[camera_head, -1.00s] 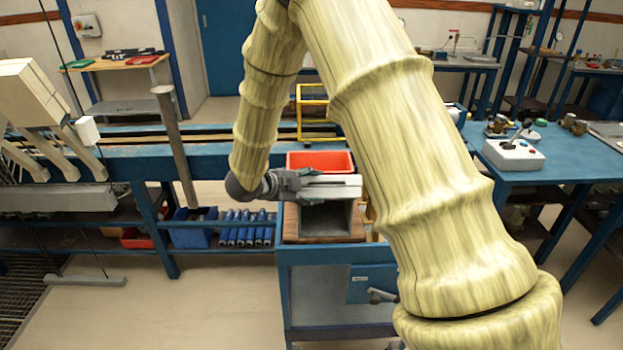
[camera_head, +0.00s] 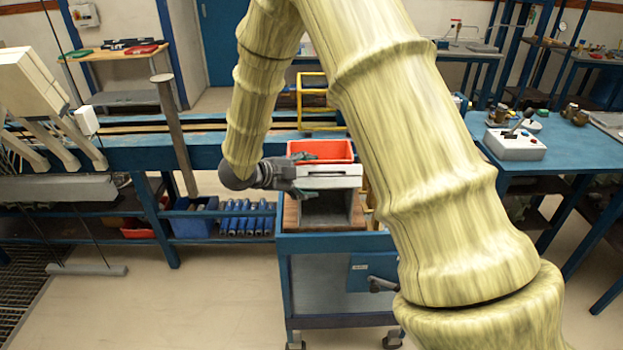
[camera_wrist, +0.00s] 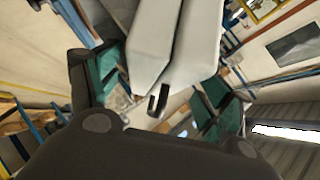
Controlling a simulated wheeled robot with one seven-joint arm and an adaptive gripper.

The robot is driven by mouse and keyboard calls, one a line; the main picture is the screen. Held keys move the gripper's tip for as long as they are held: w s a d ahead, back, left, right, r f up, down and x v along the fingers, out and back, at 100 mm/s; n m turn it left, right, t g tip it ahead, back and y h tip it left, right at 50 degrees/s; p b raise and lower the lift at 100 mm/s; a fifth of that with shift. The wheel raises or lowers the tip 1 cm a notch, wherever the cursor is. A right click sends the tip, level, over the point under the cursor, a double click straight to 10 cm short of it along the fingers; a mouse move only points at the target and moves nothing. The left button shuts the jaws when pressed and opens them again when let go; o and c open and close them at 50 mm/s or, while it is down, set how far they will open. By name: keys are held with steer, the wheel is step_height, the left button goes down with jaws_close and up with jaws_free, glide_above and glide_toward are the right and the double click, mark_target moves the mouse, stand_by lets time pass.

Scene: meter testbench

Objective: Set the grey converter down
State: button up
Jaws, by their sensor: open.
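The grey converter (camera_head: 345,183), a box with a pale top and a dark open front, rests on the wooden top of the blue cart (camera_head: 291,216). My gripper (camera_head: 309,174) reaches it from the left, at its pale upper part. The jaws are open, one finger on the far side and one on the near side. In the wrist view the pale piece (camera_wrist: 178,40) with a small dark hook lies between the spread green fingers of my gripper (camera_wrist: 160,95). Whether a finger still touches it cannot be told.
A red bin (camera_head: 330,150) is right behind the converter. A yellow frame (camera_head: 313,102) stands on the blue bench behind. A blue table (camera_head: 575,150) with a white control box (camera_head: 514,146) is at the right.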

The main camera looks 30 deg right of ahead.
steer(key=w+b+v, duration=0.1)
steer(key=b+v, duration=0.2)
steer(key=v, duration=0.7)
step_height(320, 180, down, 15)
steer(key=s+d+n+t+y, duration=0.1)
steer(key=n+t, duration=0.3)
steer(key=n, duration=0.5)
steer(key=s+a+f+n+t+y, duration=0.15)
steer(key=s+f+n, duration=0.25)
steer(key=f, duration=0.4)
steer(key=s+a+f+n+y, duration=0.2)
steer(key=s+f+n+y, duration=0.15)
steer(key=f, duration=0.45)
steer(key=s+a+f+n+g+y, duration=0.2)
steer(key=s+f+n, duration=0.2)
steer(key=s, duration=0.6)
steer(key=s+a+f+n+g+y, duration=0.2)
steer(key=s+a+f+n, duration=0.1)
steer(key=s, duration=0.7)
steer(key=s+a+f+n+g+y, duration=0.2)
steer(key=s+f+n, duration=0.3)
steer(key=s, duration=0.6)
step_height(320, 180, down, 3)
steer(key=shift+a+r+y, duration=0.15)
steer(key=shift+r+y, duration=0.1)
steer(key=shift+y, duration=0.15)
steer(key=shift+g, duration=0.25)
